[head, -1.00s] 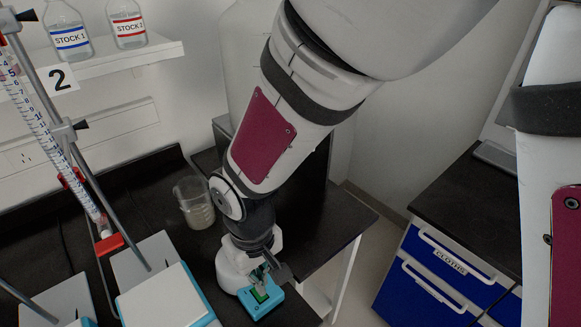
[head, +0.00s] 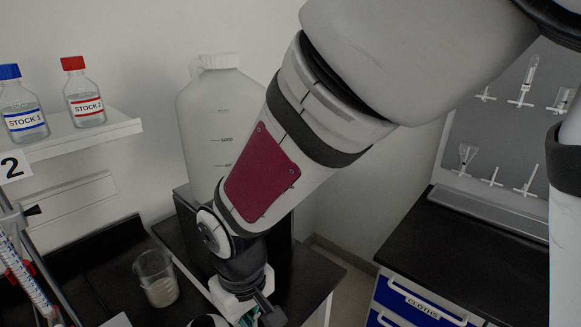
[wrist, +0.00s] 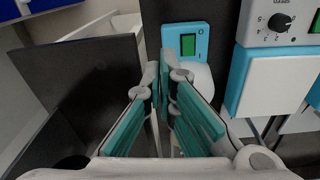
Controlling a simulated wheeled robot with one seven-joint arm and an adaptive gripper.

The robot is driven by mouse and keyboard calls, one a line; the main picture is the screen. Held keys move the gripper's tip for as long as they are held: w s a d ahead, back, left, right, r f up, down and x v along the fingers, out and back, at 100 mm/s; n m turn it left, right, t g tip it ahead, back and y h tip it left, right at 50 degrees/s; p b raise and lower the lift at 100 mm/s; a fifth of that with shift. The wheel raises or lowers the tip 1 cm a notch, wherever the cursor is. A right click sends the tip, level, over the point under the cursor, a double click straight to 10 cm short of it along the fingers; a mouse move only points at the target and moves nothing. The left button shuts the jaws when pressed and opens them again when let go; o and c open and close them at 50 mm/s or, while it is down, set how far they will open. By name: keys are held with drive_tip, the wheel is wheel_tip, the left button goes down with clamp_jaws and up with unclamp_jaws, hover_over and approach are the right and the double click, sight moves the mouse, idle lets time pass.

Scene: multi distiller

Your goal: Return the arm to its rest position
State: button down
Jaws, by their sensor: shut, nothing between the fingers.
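My gripper (wrist: 165,95) fills the middle of the wrist view; its teal-padded fingers are together with nothing between them. In the head view my gripper (head: 258,317) is cut by the bottom edge, under my arm, so only part of it shows. In the wrist view, beyond the fingertips, a light-blue unit with a green switch (wrist: 188,44) stands apart from them. My arm reaches down from the upper right over the bench in the head view.
A beaker with pale contents (head: 158,280) stands left of my arm. A large white jug (head: 212,130) stands behind it. Stock bottles (head: 86,100) sit on a shelf at left. A blue drawer cabinet (head: 420,305) is at right. A white-topped device with a dial (wrist: 281,22) flanks the gripper's right.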

drive_tip(key=w+d+r+m+t, duration=0.15)
drive_tip(key=d+r+m, duration=0.25)
drive_tip(key=d+r, duration=1.05)
drive_tip(key=s+d+r+m+t, duration=0.3)
drive_tip(key=s+d, duration=0.5)
drive_tip(key=d, duration=0.4)
drive_tip(key=shift+s+d+r+m, duration=0.15)
drive_tip(key=shift+d+r+m, duration=0.15)
drive_tip(key=shift+r+m, duration=0.5)
drive_tip(key=shift+f, duration=0.15)
